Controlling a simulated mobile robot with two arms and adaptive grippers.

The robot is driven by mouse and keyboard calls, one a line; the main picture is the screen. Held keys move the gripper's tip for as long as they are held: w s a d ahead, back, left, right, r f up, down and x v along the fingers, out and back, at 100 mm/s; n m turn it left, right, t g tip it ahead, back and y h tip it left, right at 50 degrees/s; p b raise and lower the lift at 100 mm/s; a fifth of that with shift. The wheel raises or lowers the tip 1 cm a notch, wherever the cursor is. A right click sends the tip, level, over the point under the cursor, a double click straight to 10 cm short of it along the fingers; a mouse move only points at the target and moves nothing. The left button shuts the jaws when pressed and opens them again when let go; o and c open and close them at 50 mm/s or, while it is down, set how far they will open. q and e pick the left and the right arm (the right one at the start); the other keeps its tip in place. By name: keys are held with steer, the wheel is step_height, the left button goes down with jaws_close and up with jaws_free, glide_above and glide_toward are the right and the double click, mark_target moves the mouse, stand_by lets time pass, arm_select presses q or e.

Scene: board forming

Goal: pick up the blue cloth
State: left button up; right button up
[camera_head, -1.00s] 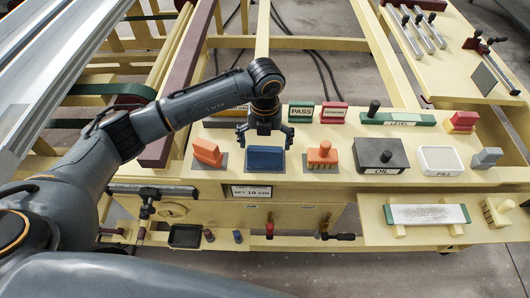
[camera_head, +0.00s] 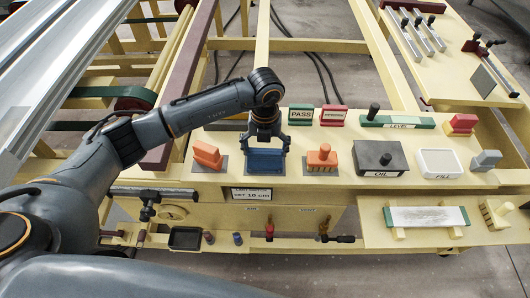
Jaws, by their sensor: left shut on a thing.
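The blue cloth (camera_head: 265,161) is a folded, block-like blue piece on a dark grey pad on the pale yellow bench top, between an orange block and an orange brush-like piece. My left gripper (camera_head: 265,147) comes down over it from above, with one finger at each side of its upper part. The fingers are shut on the blue cloth, which still appears to be at its pad. The gripper hides part of the cloth's top edge. My right gripper is not in view.
The orange block (camera_head: 208,154) stands close on the left and the orange brush-like piece (camera_head: 322,158) close on the right. A dark OIL box (camera_head: 380,158) and a white FILL tray (camera_head: 439,163) lie further right. Green PASS (camera_head: 301,114) and red (camera_head: 332,116) blocks stand behind.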

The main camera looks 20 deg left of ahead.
mark_target(266, 151)
arm_select(q)
steer(key=shift+r+b, duration=0.25)
steer(key=shift+b, duration=0.05)
step_height(266, 151, up, 3)
steer(key=shift+s+d+f+b, duration=0.1)
steer(key=shift+s+f+b, duration=0.1)
steer(key=shift+b, duration=0.6)
steer(key=s+d+r+b, duration=0.3)
steer(key=s+r, duration=0.6)
steer(key=s, duration=0.4)
steer(key=shift+d+r+b, duration=0.3)
steer(key=shift+d, duration=0.4)
